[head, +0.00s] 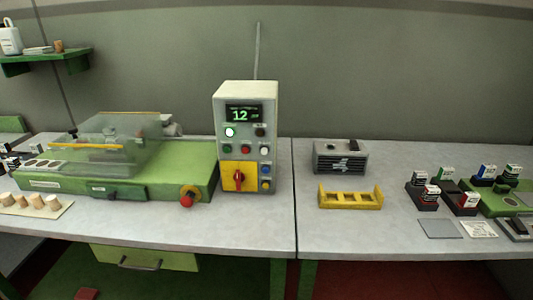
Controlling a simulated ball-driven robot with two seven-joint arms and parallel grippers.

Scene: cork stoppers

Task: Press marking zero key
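A pale control box (247,97) stands upright on the bench, left of the gap between the two worktops. Its dark display (243,114) shows 12 in green digits. Below the display are a lit white-green button (229,132), a black button (260,132), a green button (227,149), a red button (246,149) and a pale button (265,150). A blue button (266,170) sits lower right. The key labels are too small to read, so I cannot tell which is the marking zero key. Neither gripper is in view.
A red rotary switch (239,178) is on the box's yellow panel. A green machine (180,165) with a clear cover and red stop knob (187,200) stands left. Right are a yellow rack (350,197), a grey vented box (340,158) and several small dark holders. The bench front is mostly clear.

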